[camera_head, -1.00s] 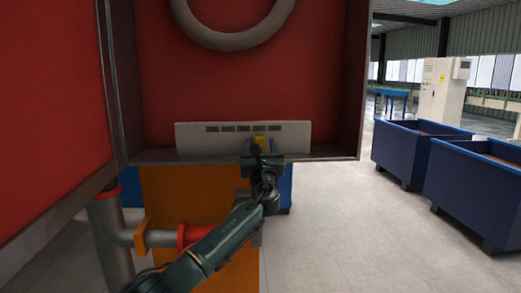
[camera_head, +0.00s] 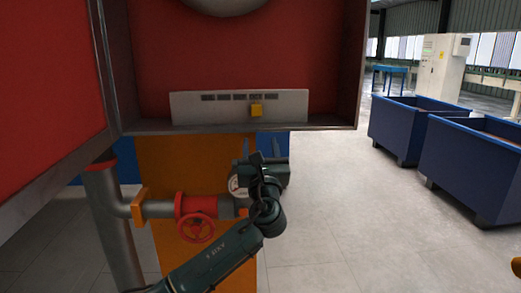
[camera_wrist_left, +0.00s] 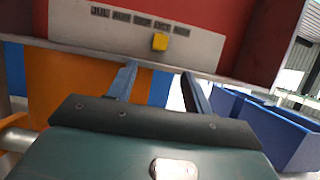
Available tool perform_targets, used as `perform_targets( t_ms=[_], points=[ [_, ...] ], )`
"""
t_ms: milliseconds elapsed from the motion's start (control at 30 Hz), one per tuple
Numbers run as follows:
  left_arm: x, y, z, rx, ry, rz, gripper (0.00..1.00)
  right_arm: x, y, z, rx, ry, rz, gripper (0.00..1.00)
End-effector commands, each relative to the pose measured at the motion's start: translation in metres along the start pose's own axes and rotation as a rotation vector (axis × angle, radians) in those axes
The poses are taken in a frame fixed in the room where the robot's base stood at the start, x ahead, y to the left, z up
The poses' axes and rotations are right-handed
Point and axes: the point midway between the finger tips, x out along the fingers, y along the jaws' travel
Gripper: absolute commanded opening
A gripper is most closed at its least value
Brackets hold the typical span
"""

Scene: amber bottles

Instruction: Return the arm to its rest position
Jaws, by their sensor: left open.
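My left gripper (camera_head: 265,148) is in the lower middle of the head view, in front of and below the open red cabinet (camera_head: 240,60). In the left wrist view its two fingers (camera_wrist_left: 158,82) stand apart with nothing between them. A small yellow block (camera_head: 256,110) sits at the front of a pale labelled panel (camera_head: 190,106) inside the cabinet, apart from the fingers. The block also shows in the wrist view (camera_wrist_left: 160,41). My right gripper is not in view.
A grey pipe (camera_head: 108,210) with a red valve wheel (camera_head: 196,227) and a gauge (camera_head: 237,185) stands left of my arm. Blue bins (camera_head: 410,130) stand on the right. The floor (camera_head: 350,230) between is clear.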

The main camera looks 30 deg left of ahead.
Motion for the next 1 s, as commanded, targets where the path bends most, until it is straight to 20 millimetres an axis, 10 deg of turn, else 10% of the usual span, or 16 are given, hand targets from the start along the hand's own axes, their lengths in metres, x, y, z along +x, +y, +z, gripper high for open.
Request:
perform_targets(
  t_ms=[567,767,1000],
  points=[
    [-0.011,-0.004,-0.019,-0.063,0.051,-0.028,0.51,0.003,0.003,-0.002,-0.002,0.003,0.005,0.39],
    [-0.083,-0.022,-0.114,-0.464,0.358,-0.118,0.51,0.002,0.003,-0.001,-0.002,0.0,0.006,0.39],
    [-0.235,-0.027,-0.217,-1.201,0.883,0.036,0.51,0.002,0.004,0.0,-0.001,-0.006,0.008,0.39]
  ],
)
